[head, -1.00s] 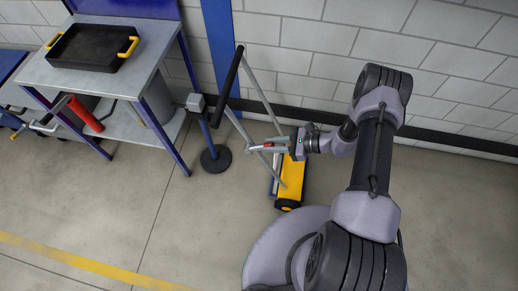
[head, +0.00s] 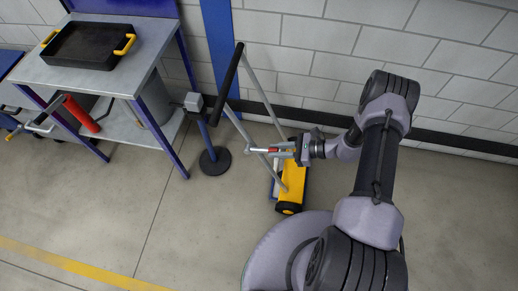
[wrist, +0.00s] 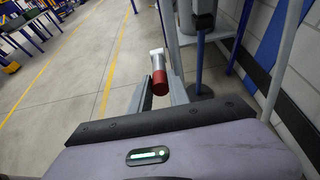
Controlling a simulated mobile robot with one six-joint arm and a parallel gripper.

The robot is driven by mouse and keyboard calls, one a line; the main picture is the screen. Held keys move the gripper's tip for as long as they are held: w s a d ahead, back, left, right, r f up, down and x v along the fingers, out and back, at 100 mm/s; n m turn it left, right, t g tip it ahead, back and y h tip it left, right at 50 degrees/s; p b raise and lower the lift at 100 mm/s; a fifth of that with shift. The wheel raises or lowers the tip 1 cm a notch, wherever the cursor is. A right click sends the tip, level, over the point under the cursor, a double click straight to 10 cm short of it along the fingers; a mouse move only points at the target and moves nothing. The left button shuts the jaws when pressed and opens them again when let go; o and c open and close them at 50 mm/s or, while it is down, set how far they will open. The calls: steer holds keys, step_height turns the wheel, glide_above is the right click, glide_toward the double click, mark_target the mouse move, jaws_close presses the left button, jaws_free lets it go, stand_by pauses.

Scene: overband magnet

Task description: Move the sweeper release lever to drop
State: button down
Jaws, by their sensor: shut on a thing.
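The magnetic sweeper stands on the floor by the wall, with a yellow body (head: 292,186), grey frame tubes and a black handle grip (head: 229,80). Its release lever has a red grip (head: 273,150), which also shows in the wrist view (wrist: 160,83) with a pale metal end piece beyond it. My gripper (head: 268,151) reaches in from the right at the frame tubes. In the wrist view my gripper's two fingers (wrist: 158,92) lie on either side of the red grip and are shut on it. The lever's pivot and any position marks cannot be made out.
Further left is a workbench (head: 140,75) with a black tray (head: 88,45) on top. The wall is close behind. The floor in front is clear, with a yellow line (head: 70,265).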

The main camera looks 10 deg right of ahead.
steer(key=shift+f+b, duration=0.85)
steer(key=c, duration=1.2)
jaws_free()
steer(key=shift+d, duration=0.1)
steer(key=shift+o, duration=0.2)
steer(key=v, duration=0.7)
steer(key=shift+p, duration=0.3)
